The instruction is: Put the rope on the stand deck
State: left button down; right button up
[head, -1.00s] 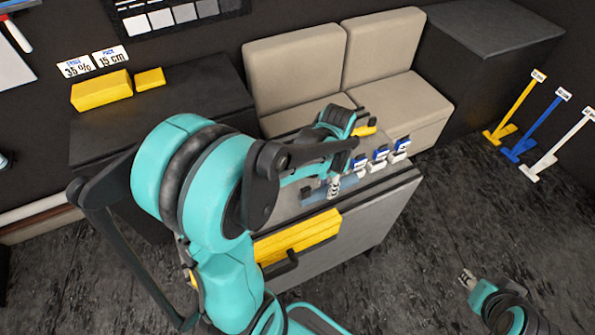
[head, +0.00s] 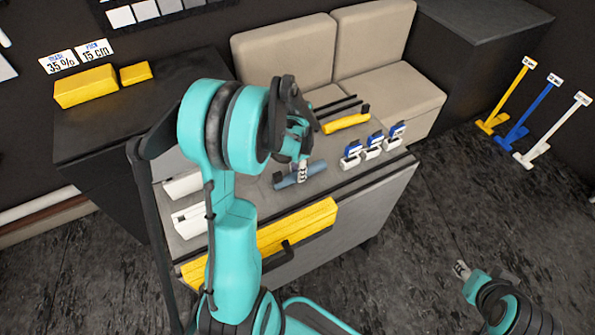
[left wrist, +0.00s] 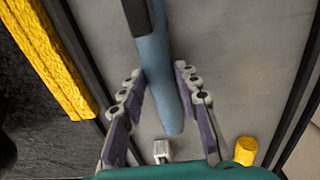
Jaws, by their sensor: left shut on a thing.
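Nothing in view is plainly recognisable as a rope. A slim blue-grey piece (head: 316,168) with a dark end lies at or just over the grey deck (head: 345,188) of the wheel-less-looking stand in the middle.
On the deck are several white-and-blue bottles (head: 373,151), a yellow-handled tool (head: 346,123) and white boxes (head: 183,185). A beige seat (head: 388,95) stands behind. Yellow blocks (head: 86,87) sit on the black cabinet at left.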

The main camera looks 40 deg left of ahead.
pick_arm(q)
jog(key=shift+r, duration=0.15)
jog(key=shift+f, duration=0.2)
jog(key=c, duration=1.1)
grip_release()
